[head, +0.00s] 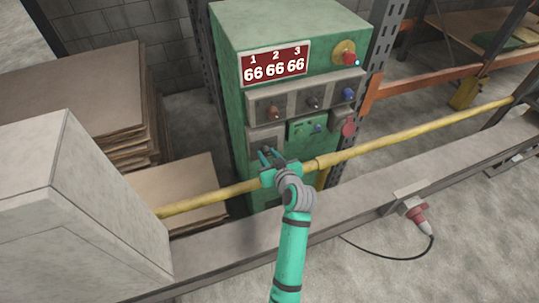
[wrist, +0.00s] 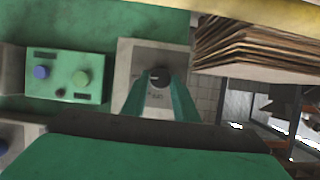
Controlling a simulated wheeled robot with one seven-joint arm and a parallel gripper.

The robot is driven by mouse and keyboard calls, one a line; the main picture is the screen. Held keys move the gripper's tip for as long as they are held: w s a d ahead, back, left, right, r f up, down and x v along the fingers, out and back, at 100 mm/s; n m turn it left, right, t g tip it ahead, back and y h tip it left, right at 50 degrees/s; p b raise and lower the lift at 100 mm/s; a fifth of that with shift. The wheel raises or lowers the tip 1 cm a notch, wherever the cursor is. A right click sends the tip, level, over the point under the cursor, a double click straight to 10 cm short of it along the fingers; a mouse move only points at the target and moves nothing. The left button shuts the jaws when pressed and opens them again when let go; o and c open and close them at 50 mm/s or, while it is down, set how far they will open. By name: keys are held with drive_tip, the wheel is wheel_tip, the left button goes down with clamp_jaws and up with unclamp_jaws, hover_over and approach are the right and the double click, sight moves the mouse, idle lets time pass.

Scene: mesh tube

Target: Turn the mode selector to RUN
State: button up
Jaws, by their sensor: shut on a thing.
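The green control cabinet (head: 238,115) stands behind the yellow rail in the head view. A grey plate at its lower left (head: 259,137) carries a dark selector knob, largely hidden by my gripper (head: 268,154) there. In the wrist view the plate (wrist: 130,60) is clear, and the dark round knob (wrist: 157,76) sits between the tips of my teal gripper (wrist: 159,84). The fingers are shut on the knob's sides. A small pale mark shows on the knob; the plate's lettering is too blurred to read.
A yellow rail (head: 395,137) crosses in front of the cabinet, close to my wrist. Beside the plate is a green box (wrist: 70,75) with blue and green buttons. A row of knobs (head: 312,101) and a red button (head: 348,58) sit higher. Stacked boards (head: 75,85) stand left.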

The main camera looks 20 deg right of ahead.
drive_tip(key=shift+d+f, duration=0.1)
drive_tip(key=shift+f, duration=0.05)
drive_tip(key=o, duration=0.9)
drive_tip(key=shift+o, duration=0.8)
drive_tip(key=v, duration=1)
drive_tip(key=shift+s+r, duration=0.25)
drive_tip(key=shift+r, duration=0.05)
